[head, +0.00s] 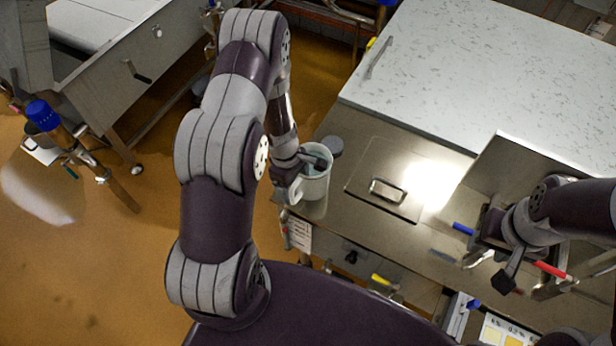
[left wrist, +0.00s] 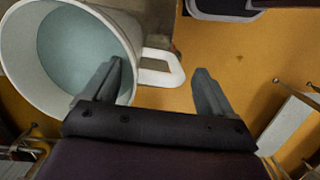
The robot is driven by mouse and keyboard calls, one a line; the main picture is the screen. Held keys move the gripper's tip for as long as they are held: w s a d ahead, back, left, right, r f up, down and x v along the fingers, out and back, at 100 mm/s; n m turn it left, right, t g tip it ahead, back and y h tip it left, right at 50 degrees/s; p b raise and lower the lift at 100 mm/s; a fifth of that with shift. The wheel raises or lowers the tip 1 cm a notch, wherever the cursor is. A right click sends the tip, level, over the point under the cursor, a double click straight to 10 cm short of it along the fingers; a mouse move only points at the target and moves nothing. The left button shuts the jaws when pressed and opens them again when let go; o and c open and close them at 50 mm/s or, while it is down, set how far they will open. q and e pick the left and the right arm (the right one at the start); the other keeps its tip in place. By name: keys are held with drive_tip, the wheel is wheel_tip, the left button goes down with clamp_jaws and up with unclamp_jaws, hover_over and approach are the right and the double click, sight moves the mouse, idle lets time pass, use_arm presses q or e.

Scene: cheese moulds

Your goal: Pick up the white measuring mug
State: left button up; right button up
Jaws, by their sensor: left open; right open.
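The white measuring mug (head: 317,184) stands upright near the left end of the steel counter. In the left wrist view the mug (left wrist: 128,32) fills the upper left, with its pale blue-green inside and its white handle (left wrist: 163,68) pointing right. My left gripper (head: 299,177) is at the mug; in the left wrist view its open fingers (left wrist: 155,90) lie either side of the handle, the left finger overlapping the mug's opening. Contact cannot be told. My right gripper (head: 489,254) is open, over the counter at the right, away from the mug; its fingers are partly hidden.
A dark round object (head: 333,146) stands just behind the mug. A steel lid with a handle (head: 387,190) is set in the counter (head: 345,218) to the right. A speckled white slab (head: 450,75) lies behind. Blue and red handled tools lie near my right gripper.

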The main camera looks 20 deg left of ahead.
use_arm(q)
drive_tip(key=shift+d+r, duration=0.1)
drive_tip(key=shift+d, duration=0.15)
drive_tip(key=c, duration=1.4)
clamp_jaws()
drive_tip(key=shift+a, duration=0.15)
drive_tip(key=shift+r, duration=0.15)
